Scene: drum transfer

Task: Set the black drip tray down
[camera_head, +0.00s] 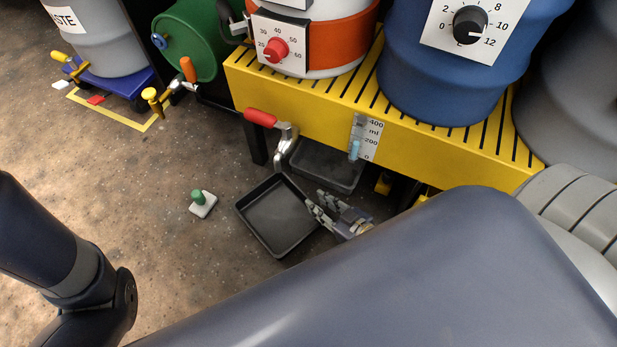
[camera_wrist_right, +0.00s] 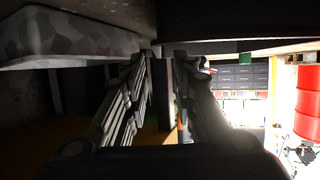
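The black drip tray (camera_head: 272,216) is a shallow square pan, empty, in front of the yellow platform in the head view. My right gripper (camera_head: 318,211) is at its right wall, with the fingers closed in on the rim. In the right wrist view the fingertips (camera_wrist_right: 163,52) nearly meet at a dark edge, and the dark tray (camera_wrist_right: 235,22) fills the top. I cannot tell whether the tray touches the floor. My left arm shows at the lower left of the head view; its gripper is outside the picture.
A second dark grey tray (camera_head: 327,167) stands under the platform edge, beside the red-handled tap (camera_head: 261,118). The yellow platform (camera_head: 300,107) carries drums. A small block with a green knob (camera_head: 202,204) lies on the floor to the left. The floor left of the tray is mostly clear.

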